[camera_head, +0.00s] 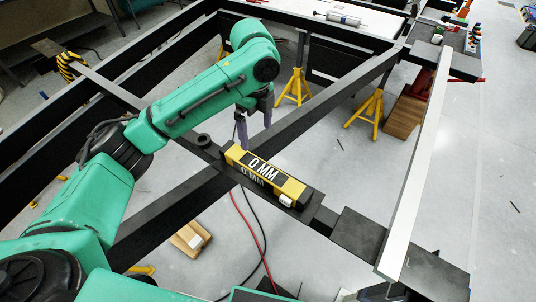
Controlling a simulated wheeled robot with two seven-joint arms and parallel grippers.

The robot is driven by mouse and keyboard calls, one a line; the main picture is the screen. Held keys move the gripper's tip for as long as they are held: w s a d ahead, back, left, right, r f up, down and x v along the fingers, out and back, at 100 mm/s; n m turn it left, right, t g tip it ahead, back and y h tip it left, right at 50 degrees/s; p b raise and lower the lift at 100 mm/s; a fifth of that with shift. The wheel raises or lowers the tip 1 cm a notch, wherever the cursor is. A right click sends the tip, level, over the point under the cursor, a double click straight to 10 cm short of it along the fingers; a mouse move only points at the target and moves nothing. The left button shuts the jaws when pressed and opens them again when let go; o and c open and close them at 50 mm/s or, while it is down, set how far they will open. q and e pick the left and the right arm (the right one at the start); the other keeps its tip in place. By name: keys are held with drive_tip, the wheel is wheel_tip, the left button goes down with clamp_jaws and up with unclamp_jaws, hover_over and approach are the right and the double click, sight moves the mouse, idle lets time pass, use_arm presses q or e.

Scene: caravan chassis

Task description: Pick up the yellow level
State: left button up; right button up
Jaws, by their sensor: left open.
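The yellow level (237,154) is a yellow and black bar with "0 MM" on its face. It lies on a dark crossbeam of the chassis in the middle of the view, running from upper left to lower right. My left gripper (254,132) points down just above and behind the level's left end, with its fingers apart and nothing seen between them. I cannot tell from this view whether the fingers touch the level. My right gripper is not in view.
A black ring-shaped part (203,140) sits on the beam left of the level. A long pale metal bar (420,160) lies along the right side. Yellow jack stands (294,88) support the frame. Cables hang below, over open grey floor.

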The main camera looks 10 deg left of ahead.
use_arm(q)
wheel_tip(320, 180, down, 3)
hover_over(258, 166)
wheel_tip(258, 166, down, 5)
drive_tip(key=shift+s+r+p, duration=0.1)
drive_tip(key=shift+s+p, duration=0.05)
drive_tip(key=shift+p, duration=0.2)
wheel_tip(258, 166, down, 6)
drive_tip(key=shift+r+p, duration=0.1)
drive_tip(key=shift+p, duration=0.35)
drive_tip(key=shift+c, duration=0.9)
drive_tip(key=shift+w, duration=0.2)
clamp_jaws()
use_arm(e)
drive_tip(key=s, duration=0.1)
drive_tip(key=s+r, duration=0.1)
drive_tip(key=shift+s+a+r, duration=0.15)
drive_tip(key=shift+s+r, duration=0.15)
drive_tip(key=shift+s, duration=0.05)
